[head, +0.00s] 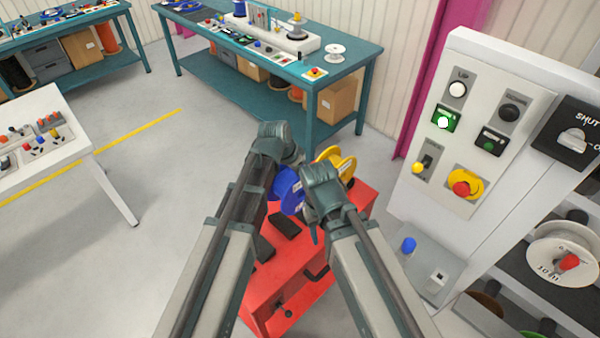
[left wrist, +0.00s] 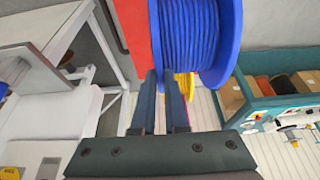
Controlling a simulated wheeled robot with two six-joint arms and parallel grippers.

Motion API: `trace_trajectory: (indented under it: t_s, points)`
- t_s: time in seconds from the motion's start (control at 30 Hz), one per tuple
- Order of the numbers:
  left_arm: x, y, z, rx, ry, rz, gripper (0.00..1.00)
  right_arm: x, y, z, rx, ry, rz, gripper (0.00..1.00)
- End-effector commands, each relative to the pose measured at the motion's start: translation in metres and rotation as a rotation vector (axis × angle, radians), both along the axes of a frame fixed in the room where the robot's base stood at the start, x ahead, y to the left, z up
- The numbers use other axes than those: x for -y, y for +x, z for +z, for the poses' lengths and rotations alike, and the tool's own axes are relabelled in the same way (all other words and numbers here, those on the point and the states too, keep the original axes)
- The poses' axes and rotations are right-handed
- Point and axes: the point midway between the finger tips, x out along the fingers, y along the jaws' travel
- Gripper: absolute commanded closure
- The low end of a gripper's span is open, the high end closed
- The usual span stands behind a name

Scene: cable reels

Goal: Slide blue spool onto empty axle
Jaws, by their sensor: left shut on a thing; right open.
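The blue spool (head: 288,190) is at the red stand (head: 285,275), partly hidden behind my arms in the head view. In the left wrist view the blue spool (left wrist: 200,40) is large, wound with blue cable. My left gripper (left wrist: 168,78) is shut on the blue spool at its flange. My right gripper (head: 314,236) is open, just right of the blue spool, above the red stand. A yellow spool (head: 341,161) sits just behind; a sliver of it (left wrist: 187,86) shows in the left wrist view. I cannot make out the empty axle.
A white control panel (head: 475,130) with buttons stands close on the right. Beside it, a rack holds a white reel (head: 562,255). A teal workbench (head: 270,75) stands at the back and a white table (head: 60,150) at the left. The floor between is clear.

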Motion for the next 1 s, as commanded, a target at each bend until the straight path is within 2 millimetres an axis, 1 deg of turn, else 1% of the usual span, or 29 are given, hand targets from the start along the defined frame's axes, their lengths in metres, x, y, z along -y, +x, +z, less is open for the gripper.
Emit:
trace_trajectory:
  t_s: [0.13, 0.27, 1.0]
  points:
    - [0.0, 0.0, 0.002, 0.001, 0.0, 0.0, 1.0, 0.0, 0.0, 0.002, 0.0, 0.0, 0.0, 0.54]
    - [0.0, 0.0, 0.009, 0.001, 0.0, 0.0, 1.0, 0.0, 0.0, 0.009, 0.0, 0.0, 0.0, 0.54]
    - [0.0, 0.0, 0.06, 0.001, 0.0, 0.0, 1.0, 0.0, 0.0, 0.06, 0.0, 0.0, 0.0, 0.54]
